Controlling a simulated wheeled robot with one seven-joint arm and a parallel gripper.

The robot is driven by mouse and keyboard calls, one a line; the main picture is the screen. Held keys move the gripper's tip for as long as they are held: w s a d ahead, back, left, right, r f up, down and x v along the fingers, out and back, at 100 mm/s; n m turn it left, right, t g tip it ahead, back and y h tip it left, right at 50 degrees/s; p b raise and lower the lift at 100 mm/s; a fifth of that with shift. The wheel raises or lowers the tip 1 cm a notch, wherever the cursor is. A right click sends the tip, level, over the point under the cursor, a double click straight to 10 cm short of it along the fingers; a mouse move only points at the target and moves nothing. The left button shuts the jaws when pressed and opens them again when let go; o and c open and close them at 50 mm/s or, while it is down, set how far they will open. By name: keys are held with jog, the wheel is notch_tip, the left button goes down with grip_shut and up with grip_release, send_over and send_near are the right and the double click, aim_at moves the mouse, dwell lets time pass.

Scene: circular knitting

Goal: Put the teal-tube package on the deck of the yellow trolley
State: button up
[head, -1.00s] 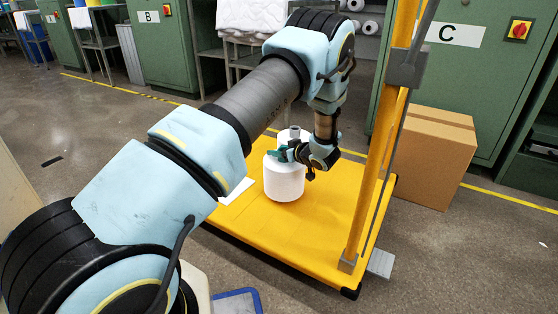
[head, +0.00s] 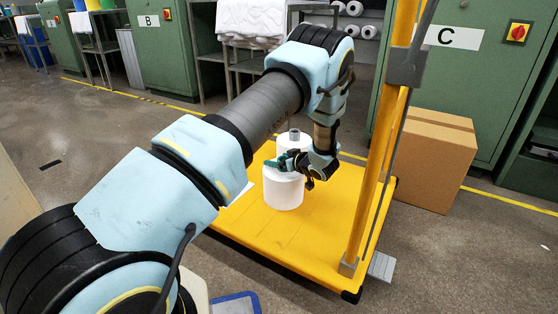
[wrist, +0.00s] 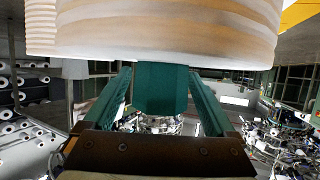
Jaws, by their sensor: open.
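The teal-tube package (head: 283,190) is a white cylinder that appears to stand upright on the yellow trolley's deck (head: 318,243). In the wrist view its pale wound body (wrist: 165,32) fills the top of the picture, and its teal tube (wrist: 160,90) sticks out of it. My gripper (head: 292,162) is at the top of the package. In the wrist view its green fingers stand on either side of the tube, open, with a visible gap on each side.
A second white package with a grey tube (head: 294,136) stands behind, partly hidden by my arm. The trolley's yellow upright (head: 371,180) rises close to the right of my gripper. A cardboard box (head: 432,160) stands on the floor beyond. The deck's front right is clear.

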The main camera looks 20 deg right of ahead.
aim_at(291, 174)
jog(key=shift+r, duration=0.2)
jog(key=p+v, duration=0.3)
jog(key=v, duration=0.4)
jog(key=shift+s, duration=0.2)
jog(key=w+a+r+m+g+h, duration=0.35)
jog(key=a+r+h, duration=0.25)
jog(key=a+r, duration=0.5)
jog(key=s+a+r+m+g, duration=0.1)
jog(key=s+a+r+g, duration=0.2)
jog(key=s+a, duration=0.7)
jog(key=s+a+r+m+g+y, duration=0.1)
jog(key=s+a+r+g, duration=0.2)
jog(key=s+a, duration=0.8)
jog(key=s+g, duration=0.1)
jog(key=s, duration=0.2)
jog(key=shift+s+r, duration=0.3)
jog(key=shift+r, duration=0.1)
jog(key=shift+a+g, duration=0.1)
jog(key=shift+g, duration=0.15)
